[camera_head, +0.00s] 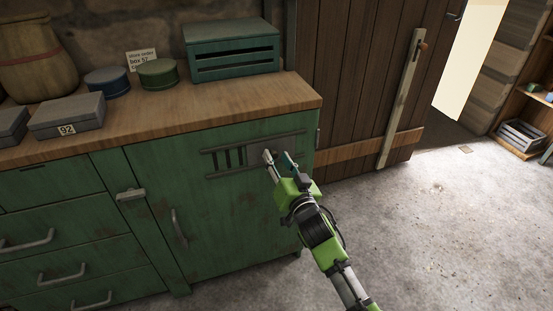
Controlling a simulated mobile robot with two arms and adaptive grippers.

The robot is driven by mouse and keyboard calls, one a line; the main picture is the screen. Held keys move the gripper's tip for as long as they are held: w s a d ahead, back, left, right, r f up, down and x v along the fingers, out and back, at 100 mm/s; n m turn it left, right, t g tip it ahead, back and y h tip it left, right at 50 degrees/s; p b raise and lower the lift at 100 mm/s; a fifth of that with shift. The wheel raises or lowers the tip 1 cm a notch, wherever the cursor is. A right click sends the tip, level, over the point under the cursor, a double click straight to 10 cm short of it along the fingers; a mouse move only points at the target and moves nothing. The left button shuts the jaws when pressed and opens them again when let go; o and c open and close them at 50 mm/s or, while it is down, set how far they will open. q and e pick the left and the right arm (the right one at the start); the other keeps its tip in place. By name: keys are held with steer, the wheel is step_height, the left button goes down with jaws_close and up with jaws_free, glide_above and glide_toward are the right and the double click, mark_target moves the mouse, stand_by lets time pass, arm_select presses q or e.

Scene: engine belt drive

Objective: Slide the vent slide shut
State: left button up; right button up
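The vent (228,159) is set in the upper part of the green cabinet's door, between two horizontal rails. Several dark slots show uncovered at its left. The grey vent slide (258,147) covers the right part of the vent. My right gripper (279,158) is in front of the slide's right part, with its two fingers apart. The fingers partly hide the slide, and I cannot tell whether they touch it. My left gripper is not in view.
The green cabinet (235,225) has a wooden top (210,111) with a louvred green box (232,50), two round tins and grey boxes. A door handle (179,228) is below left of the vent. A plank door (350,80) stands behind. The floor at right is clear.

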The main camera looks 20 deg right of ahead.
steer(key=shift+w, duration=0.6)
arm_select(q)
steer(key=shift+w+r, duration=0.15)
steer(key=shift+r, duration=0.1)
